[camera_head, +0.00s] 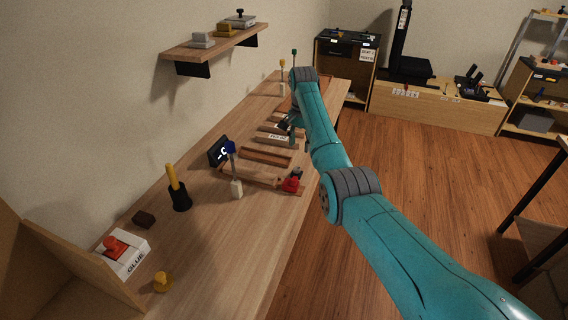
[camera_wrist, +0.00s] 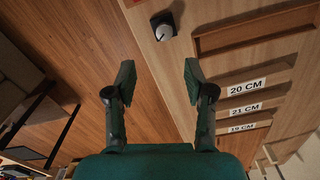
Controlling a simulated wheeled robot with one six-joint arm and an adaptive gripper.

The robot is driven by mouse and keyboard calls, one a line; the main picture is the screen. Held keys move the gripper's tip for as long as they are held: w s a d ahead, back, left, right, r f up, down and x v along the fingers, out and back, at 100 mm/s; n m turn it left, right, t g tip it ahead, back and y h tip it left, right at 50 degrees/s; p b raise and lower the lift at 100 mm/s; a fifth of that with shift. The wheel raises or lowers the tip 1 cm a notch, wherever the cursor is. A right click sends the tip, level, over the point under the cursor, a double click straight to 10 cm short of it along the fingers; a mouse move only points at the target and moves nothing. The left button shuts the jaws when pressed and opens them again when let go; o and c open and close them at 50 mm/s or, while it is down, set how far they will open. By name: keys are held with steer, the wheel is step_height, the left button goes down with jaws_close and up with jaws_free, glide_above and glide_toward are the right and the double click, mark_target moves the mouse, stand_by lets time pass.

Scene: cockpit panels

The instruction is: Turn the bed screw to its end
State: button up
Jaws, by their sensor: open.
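In the wrist view, a grey metal knob or screw head (camera_wrist: 165,28) with a dark side stands on the wooden bench near its edge; it may be the bed screw, but I cannot tell for sure. My gripper (camera_wrist: 157,80) is open and empty, its two green fingers spread apart. The knob lies beyond the fingertips, a little right of the middle between them, and is not touched. In the head view my gripper (camera_head: 288,124) is over the bench, small and partly hidden by my arm. A small dark knob (camera_head: 297,172) shows there beside a red part (camera_head: 291,185).
Wooden slots labelled 20 CM (camera_wrist: 246,87) and 21 CM (camera_wrist: 246,109) lie right of the fingers. Open floor (camera_head: 430,170) lies to the right.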

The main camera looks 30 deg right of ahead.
mark_target(297, 168)
steer(key=f, duration=1)
steer(key=shift+w+a+f, duration=0.25)
steer(key=shift+w+f, duration=0.05)
steer(key=shift+f, duration=0.1)
jaws_close()
